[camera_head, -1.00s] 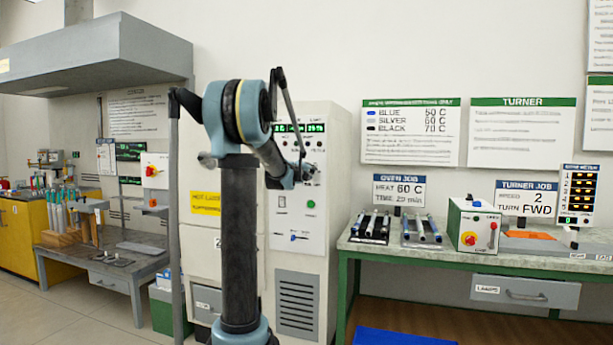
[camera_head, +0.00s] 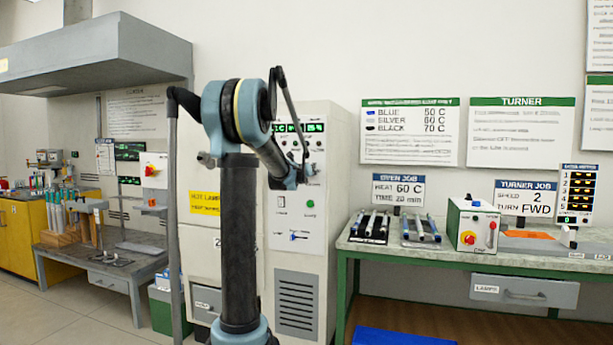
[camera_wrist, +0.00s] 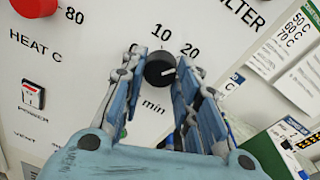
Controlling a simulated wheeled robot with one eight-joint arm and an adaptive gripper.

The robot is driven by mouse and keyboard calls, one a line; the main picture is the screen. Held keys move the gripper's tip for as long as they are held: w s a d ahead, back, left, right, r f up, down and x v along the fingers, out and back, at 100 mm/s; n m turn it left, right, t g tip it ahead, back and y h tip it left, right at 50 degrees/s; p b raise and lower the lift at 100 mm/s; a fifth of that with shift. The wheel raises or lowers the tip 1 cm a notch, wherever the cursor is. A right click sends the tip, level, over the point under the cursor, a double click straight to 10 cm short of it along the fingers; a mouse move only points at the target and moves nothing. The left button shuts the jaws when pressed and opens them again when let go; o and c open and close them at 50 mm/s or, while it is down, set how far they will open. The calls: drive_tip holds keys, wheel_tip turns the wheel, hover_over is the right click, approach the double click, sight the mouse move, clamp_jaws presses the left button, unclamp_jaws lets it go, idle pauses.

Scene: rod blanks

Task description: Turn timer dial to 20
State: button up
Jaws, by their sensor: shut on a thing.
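The timer dial (camera_wrist: 160,70) is a small black knob on a white panel in the wrist view. The labels 10 and 20 curve above and to its right, and "min" is printed below. A short pale mark shows on the dial's right side, but its exact reading is hard to tell. My gripper (camera_wrist: 158,75) has its blue fingers on both sides of the dial and is shut on it. In the head view my gripper (camera_head: 308,172) is at the upper front of the white oven cabinet (camera_head: 338,225); the dial cannot be made out there.
A red heat knob (camera_wrist: 36,6) and a power switch (camera_wrist: 33,95) are left of the dial. The oven job sign (camera_head: 398,190) reads heat 60 C, time 20 min. Racks of rods (camera_head: 371,226) stand on the green-framed bench to the right.

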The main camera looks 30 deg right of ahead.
drive_tip(key=shift+m, duration=0.3)
drive_tip(key=o, duration=1.1)
drive_tip(key=shift+w+f, duration=0.1)
drive_tip(key=shift+a, duration=0.1)
drive_tip(key=shift+v, duration=6)
